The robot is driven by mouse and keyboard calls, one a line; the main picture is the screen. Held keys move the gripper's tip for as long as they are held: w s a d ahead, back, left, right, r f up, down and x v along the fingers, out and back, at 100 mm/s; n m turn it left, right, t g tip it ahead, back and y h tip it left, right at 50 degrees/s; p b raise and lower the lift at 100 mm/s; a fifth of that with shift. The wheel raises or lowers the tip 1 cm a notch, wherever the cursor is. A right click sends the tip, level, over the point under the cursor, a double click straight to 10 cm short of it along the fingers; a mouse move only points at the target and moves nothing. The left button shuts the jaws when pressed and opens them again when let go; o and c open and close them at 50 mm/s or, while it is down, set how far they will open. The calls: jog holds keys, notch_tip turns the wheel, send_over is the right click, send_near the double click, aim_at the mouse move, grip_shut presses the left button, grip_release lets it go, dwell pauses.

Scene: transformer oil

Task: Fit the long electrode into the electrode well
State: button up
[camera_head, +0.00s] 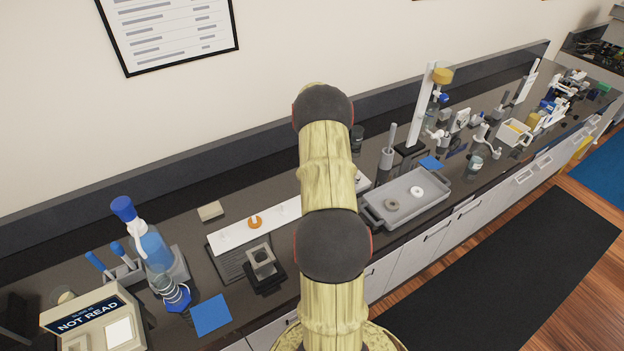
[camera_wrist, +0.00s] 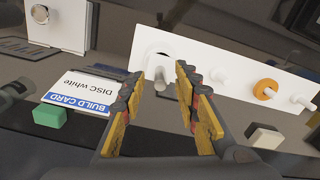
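My gripper (camera_wrist: 181,72) is open in the wrist view, its two yellow-and-dark fingers apart. It points at a white board (camera_wrist: 205,52) with several pegs. A grey cylindrical rod (camera_wrist: 160,80) stands at the board's end, seen between the fingertips. It may be the long electrode, but I cannot confirm this. I cannot tell whether either finger touches it. A pale block with a round feature (camera_wrist: 40,14) is at the upper left of the wrist view. I cannot tell whether it is the electrode well. In the head view, my arm hides the gripper.
An orange ring (camera_wrist: 265,88) sits on a board peg. A build card (camera_wrist: 82,92) and green block (camera_wrist: 50,115) lie nearby. In the head view, a square block on a black base (camera_head: 262,262), blue-capped bottle (camera_head: 150,245) and grey tray (camera_head: 408,200) crowd the bench.

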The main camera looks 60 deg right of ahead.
notch_tip(320, 180, up, 11)
dwell(0.3)
dwell(0.6)
jog(key=s+a+r+n+t+b, duration=0.1)
jog(key=a+b, duration=0.4)
jog(key=a, duration=1.4)
jog(key=s+a+r+n+t+b, duration=0.1)
jog(key=s+a+r+t+b, duration=0.1)
jog(key=a, duration=1.8)
jog(key=s+a+r+t+b, duration=0.2)
jog(key=s+a+b, duration=0.3)
jog(key=a, duration=1.4)
jog(key=r+b, duration=0.1)
jog(key=b, duration=0.1)
jog(key=shift+a+n+t+b, duration=0.15)
jog(key=shift+n+t+b, duration=0.15)
jog(key=shift+n, duration=0.1)
